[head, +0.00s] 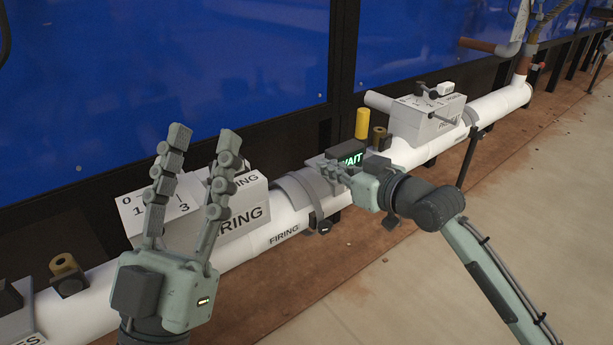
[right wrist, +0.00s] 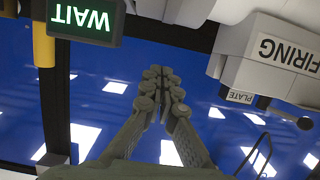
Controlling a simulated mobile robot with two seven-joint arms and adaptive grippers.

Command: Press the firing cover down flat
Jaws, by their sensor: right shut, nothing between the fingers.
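A grey curved cover (head: 296,187) sits over the white pipe, between the white FIRING box (head: 243,208) and the lit WAIT sign (head: 350,159). A dark knob (head: 324,227) hangs at its front. I cannot tell whether the cover lies fully flat. My right gripper (head: 338,172) is shut and empty beside the cover, near the WAIT sign; contact is unclear. In the right wrist view its fingertips (right wrist: 162,78) are together, between the WAIT sign (right wrist: 86,18) and the FIRING box (right wrist: 275,55). My left gripper (head: 204,140) is open and empty, fingers up, in front of the FIRING box.
A yellow cylinder (head: 362,123) stands behind the WAIT sign. A second white box (head: 428,117) sits farther along the pipe. Blue panels (head: 160,70) stand behind; the floor (head: 420,270) in front is clear.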

